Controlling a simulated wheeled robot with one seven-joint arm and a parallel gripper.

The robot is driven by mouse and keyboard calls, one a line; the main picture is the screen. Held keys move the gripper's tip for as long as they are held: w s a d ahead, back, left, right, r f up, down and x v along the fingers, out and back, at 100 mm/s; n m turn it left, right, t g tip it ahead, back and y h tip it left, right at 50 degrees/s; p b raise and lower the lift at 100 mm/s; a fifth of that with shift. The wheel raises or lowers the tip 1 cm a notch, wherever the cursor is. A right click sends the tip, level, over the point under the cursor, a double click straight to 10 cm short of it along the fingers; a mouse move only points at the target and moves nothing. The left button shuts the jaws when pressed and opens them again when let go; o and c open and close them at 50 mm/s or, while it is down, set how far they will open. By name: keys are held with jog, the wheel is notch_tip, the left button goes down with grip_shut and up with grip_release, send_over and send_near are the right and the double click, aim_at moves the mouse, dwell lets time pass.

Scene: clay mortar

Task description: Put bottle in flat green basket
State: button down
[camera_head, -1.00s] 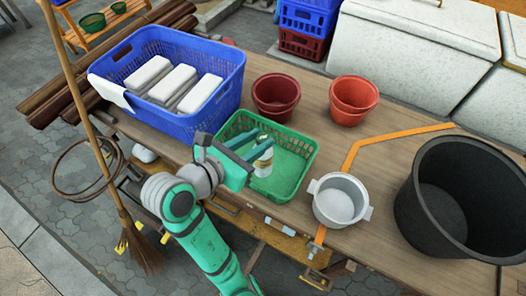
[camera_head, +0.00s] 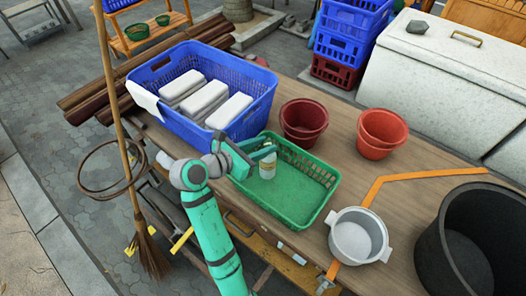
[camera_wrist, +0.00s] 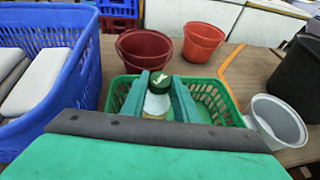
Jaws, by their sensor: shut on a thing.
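The bottle (camera_head: 267,168) is small and pale with a yellowish label and a green cap. It is upright between the fingers of my gripper (camera_head: 268,150), which is shut on it. The wrist view shows the bottle (camera_wrist: 157,100) between the two green fingers of my gripper (camera_wrist: 160,95), its lower part hidden by the gripper body. The flat green basket (camera_head: 305,212) lies on the table, and the bottle is over its left part in the head view. I cannot tell whether the bottle's base touches the basket floor. The basket's far wall (camera_wrist: 215,95) shows behind the fingers.
A blue basket (camera_head: 255,115) with several white blocks stands left of the green basket. Two red pots (camera_head: 303,122) and (camera_head: 381,135) stand behind it. A white pot (camera_head: 357,237) and a large black tub (camera_head: 475,245) are to the right. The green basket's floor is otherwise empty.

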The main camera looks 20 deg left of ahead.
jog(key=shift+w+a+f, duration=0.3)
jog(key=shift+w+f, duration=0.1)
jog(key=shift+f, duration=1.75)
jog(key=c, duration=1.4)
grip_release()
jog(key=shift+f, duration=0.15)
jog(key=shift+r, duration=0.2)
jog(key=v, duration=1.1)
jog(key=shift+s+a+r, duration=0.15)
jog(key=shift+s+a, duration=0.05)
jog(key=shift+s, duration=0.1)
